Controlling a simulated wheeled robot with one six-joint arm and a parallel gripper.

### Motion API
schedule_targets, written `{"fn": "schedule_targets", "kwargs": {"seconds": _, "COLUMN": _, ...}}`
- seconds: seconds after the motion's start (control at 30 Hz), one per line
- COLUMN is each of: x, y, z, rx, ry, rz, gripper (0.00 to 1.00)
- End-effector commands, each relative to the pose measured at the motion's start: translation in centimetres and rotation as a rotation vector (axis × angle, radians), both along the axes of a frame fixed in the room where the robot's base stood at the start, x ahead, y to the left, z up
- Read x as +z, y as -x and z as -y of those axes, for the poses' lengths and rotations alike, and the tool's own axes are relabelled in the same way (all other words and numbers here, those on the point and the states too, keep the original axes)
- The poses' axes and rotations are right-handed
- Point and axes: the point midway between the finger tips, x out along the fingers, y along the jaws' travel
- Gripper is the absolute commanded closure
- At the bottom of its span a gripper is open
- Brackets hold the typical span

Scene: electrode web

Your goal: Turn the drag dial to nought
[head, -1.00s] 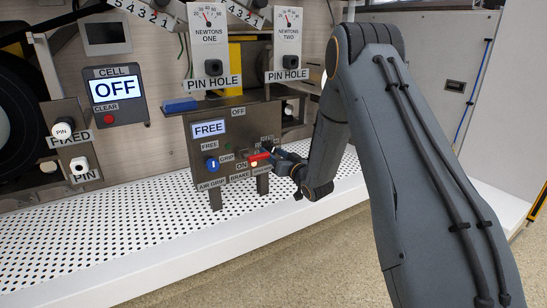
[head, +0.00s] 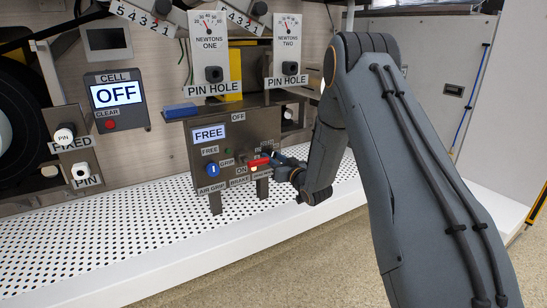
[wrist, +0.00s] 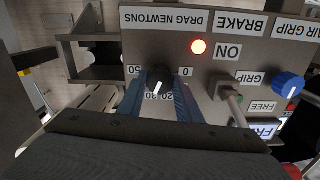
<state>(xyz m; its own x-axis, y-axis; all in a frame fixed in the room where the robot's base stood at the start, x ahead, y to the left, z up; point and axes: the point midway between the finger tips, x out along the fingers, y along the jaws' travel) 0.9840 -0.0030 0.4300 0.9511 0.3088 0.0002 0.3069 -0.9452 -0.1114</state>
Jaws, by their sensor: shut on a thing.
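The drag dial (wrist: 158,80) is a dark knob with a white pointer mark, below the upside-down DRAG NEWTONS label in the wrist view. Its scale shows 0 at the right, 50 at the left and 20 and 30 at the bottom. The white mark lies slanted near the bottom of the knob, towards the 20 and 30; the exact value is unclear. My gripper (wrist: 158,100) is shut on the knob, one bluish finger on each side. In the head view my gripper (head: 276,158) is at the lower right of the control box (head: 207,164), and the dial is hidden.
Left of the gripper in the head view are a blue air grip knob (head: 213,169) and a FREE display (head: 209,134). The wrist view shows a lit BRAKE ON lamp (wrist: 199,46) and a toggle lever (wrist: 228,92) close right of the fingers. A perforated white shelf (head: 120,240) lies below.

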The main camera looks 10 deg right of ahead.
Motion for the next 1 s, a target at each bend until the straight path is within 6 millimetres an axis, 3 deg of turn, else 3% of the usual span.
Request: {"fn": "schedule_targets", "kwargs": {"seconds": 1.0, "x": 0.04, "y": 0.15, "z": -0.07, "rx": 0.002, "ry": 0.890, "rz": 0.287, "gripper": 0.91}}
